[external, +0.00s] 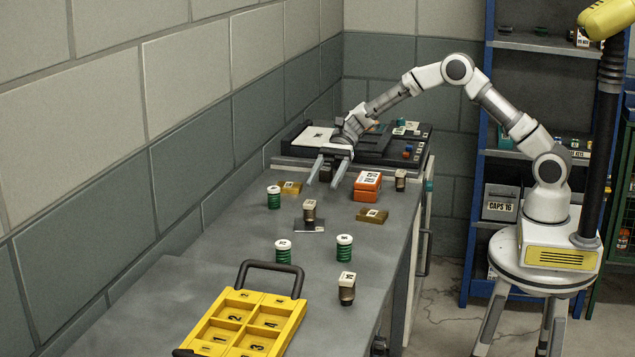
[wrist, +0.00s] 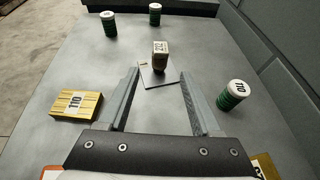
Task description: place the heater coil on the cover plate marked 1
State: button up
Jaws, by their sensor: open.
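A small flat grey plate (external: 309,226) lies mid-table; I cannot read its mark. It also shows in the wrist view (wrist: 150,80). A brown-grey cylinder with a white labelled top (external: 309,211) stands on or right against it and shows beyond my fingertips in the wrist view (wrist: 160,56). Green ridged cylinders stand around: one at the left (external: 274,197), two nearer the external camera (external: 283,252) (external: 344,249). I cannot tell for certain which object is the heater coil. My gripper (external: 324,172) is open and empty above the table, behind the plate; it fills the lower wrist view (wrist: 158,100).
A yellow tray (external: 247,297) with numbered compartments and dark handles lies at the front. Another brown cylinder (external: 347,289) stands beside it. A gold block (external: 372,215) and an orange box (external: 367,186) lie right of the plate. A wall bounds the table's left; dark equipment (external: 385,147) sits behind.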

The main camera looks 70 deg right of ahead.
jog(key=shift+d+r, duration=0.25)
jog(key=shift+d, duration=0.35)
jog(key=s+d+r+n+h, duration=0.2)
jog(key=s+r+n+h, duration=0.25)
jog(key=s, duration=0.45)
jog(key=s+d+r+n+h, duration=0.1)
jog(key=s+r+n+h, duration=0.3)
jog(key=s, duration=0.5)
jog(key=s+d+r+n+t+h, duration=0.1)
jog(key=s+d+n+t+h, duration=0.15)
jog(key=s+d+n, duration=0.5)
jog(key=s+d+r+n+t+h, duration=0.1)
jog(key=s+d+n+t+h, duration=0.2)
jog(key=s, duration=0.8)
notch_tip(320, 180, up, 11)
jog(key=g+p, duration=0.1)
jog(key=p, duration=1)
jog(key=shift+d, duration=0.2)
